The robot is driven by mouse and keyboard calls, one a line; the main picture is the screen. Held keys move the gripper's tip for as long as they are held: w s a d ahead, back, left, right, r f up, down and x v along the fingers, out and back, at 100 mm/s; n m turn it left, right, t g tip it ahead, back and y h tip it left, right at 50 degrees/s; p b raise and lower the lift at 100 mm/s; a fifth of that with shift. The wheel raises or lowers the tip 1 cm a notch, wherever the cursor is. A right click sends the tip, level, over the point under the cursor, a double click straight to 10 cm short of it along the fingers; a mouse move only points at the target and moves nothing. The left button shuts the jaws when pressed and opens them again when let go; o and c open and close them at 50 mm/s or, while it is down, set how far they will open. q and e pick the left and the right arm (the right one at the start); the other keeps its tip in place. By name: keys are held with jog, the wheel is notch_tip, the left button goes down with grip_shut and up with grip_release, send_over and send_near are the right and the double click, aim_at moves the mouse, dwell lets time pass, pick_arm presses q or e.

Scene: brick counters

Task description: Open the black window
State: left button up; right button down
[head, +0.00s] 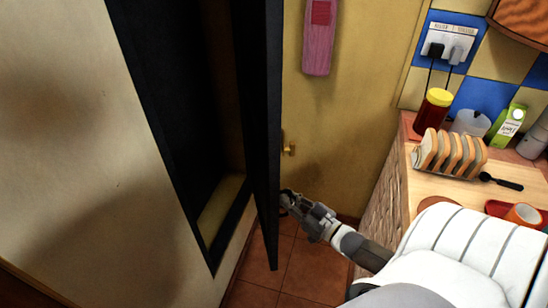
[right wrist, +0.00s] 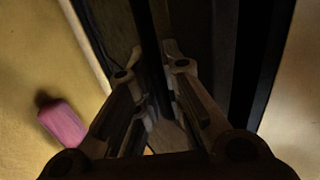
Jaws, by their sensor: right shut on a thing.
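The black window (head: 268,110) is a tall dark panel, seen nearly edge-on in the head view. It stands swung out from its dark frame (head: 165,110) in the cream wall, with a gap between panel and frame. My right gripper (head: 288,202) is at the panel's lower right edge. In the right wrist view, its two fingers close on both sides of the dark panel edge (right wrist: 148,25). Part of the fingertips is hidden by the panel in the head view. My left gripper is not in view.
A brick counter (head: 465,165) on the right holds a toast rack (head: 450,152), a yellow-lidded jar (head: 432,112) and an orange cup (head: 523,214). A pink board (head: 319,40) hangs on the back wall. Tiled floor (head: 308,272) shows below.

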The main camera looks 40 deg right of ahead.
jog(key=shift+s+d, duration=0.15)
jog(key=shift+d, duration=0.15)
jog(key=c, duration=1.5)
grip_release()
jog(key=s, duration=0.4)
jog(key=s+d, duration=0.1)
jog(key=s, duration=0.7)
jog(key=shift+d, duration=0.3)
jog(key=shift+w, duration=0.1)
jog(key=shift+c, duration=0.6)
